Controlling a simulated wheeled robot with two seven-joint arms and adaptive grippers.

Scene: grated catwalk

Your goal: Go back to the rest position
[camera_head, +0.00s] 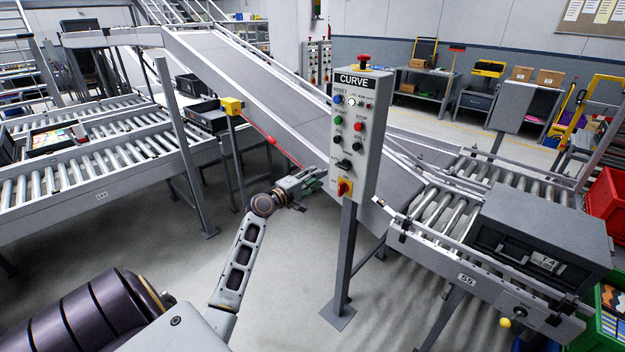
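My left arm comes in from the lower left and reaches toward the control post. I see nothing clearly held. My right gripper is not in view.
The grey post (346,262) stands on the floor right of my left arm. A roller conveyor (75,180) runs at left, and a sloped belt (250,85) crosses behind. A grey case (545,238) sits on the right conveyor. The floor at lower centre is clear.

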